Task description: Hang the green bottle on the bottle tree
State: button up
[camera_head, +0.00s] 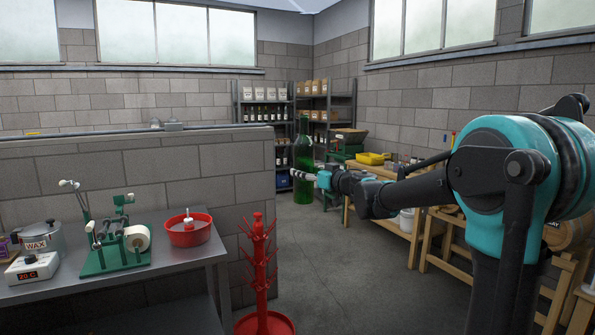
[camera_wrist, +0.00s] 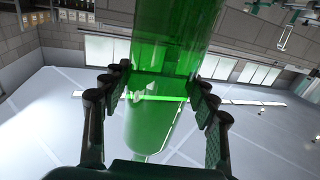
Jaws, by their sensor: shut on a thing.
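The green bottle (camera_head: 304,150) is upright in the air in the head view, neck up, right of the half-height wall's end. My gripper (camera_head: 308,177) is shut on the lower part of its body. In the wrist view the green glass (camera_wrist: 160,45) runs between the two fingers of my gripper (camera_wrist: 160,85), and I see through it. The red bottle tree (camera_head: 258,262) stands on the floor left of and below the bottle in the head view. It has several upward-slanting pegs, and no bottle shows on them. The bottle is apart from the tree.
A grey bench (camera_head: 150,262) left of the tree holds a red basin (camera_head: 187,235), a green labelling machine (camera_head: 115,258) and a wax pot (camera_head: 38,240). A block wall (camera_head: 150,175) rises behind it. Wooden tables (camera_head: 385,220) line the right. Floor between is clear.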

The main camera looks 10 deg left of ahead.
jog(key=shift+a, duration=0.1)
jog(key=m, duration=1.6)
dwell(0.5)
dwell(0.4)
jog(key=shift+n, duration=7.9)
